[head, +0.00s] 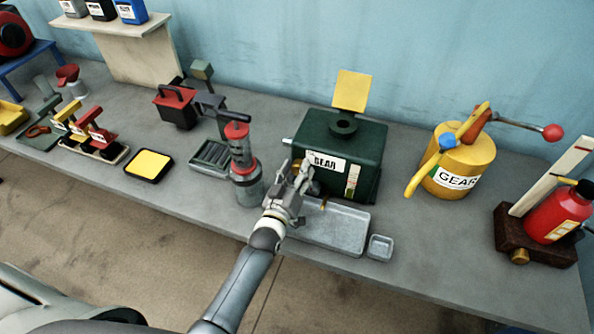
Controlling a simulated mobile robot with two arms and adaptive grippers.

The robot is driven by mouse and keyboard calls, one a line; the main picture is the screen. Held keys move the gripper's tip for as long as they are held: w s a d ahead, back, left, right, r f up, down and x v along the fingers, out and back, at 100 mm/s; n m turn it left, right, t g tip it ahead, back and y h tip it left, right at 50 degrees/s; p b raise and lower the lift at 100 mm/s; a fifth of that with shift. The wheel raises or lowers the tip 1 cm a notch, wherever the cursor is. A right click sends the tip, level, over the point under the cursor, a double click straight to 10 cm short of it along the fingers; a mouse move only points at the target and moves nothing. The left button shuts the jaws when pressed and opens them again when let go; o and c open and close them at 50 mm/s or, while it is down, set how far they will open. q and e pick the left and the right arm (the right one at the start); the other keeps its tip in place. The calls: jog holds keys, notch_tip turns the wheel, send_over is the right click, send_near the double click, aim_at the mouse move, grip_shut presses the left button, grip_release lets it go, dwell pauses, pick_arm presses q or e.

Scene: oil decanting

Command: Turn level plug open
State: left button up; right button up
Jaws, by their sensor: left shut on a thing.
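The dark green gear box (348,143) with a "GEAR" label stands on the bench, its top opening uncovered by an upright yellow flap (352,91). My left gripper (300,172) is at the lower left of its front face, shut on the level plug, which the fingers mostly hide. A little brass shows beside the fingers. A small brass fitting (323,204) sits lower on the front, above a grey metal tray (342,240). A sight gauge strip (352,181) is at the right of the face. My right gripper is not in view.
A clear cylinder with a red top (239,150) stands close to the left of my gripper. A small square dish (380,248) is right of the tray. A yellow gear oil can (462,168) and red bottle (556,215) stand further right.

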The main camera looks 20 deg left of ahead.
pick_arm(q)
jog(key=o, duration=1)
jog(key=shift+s, duration=0.1)
jog(key=s, duration=1.2)
jog(key=shift+a, duration=0.2)
jog(key=shift+w, duration=0.1)
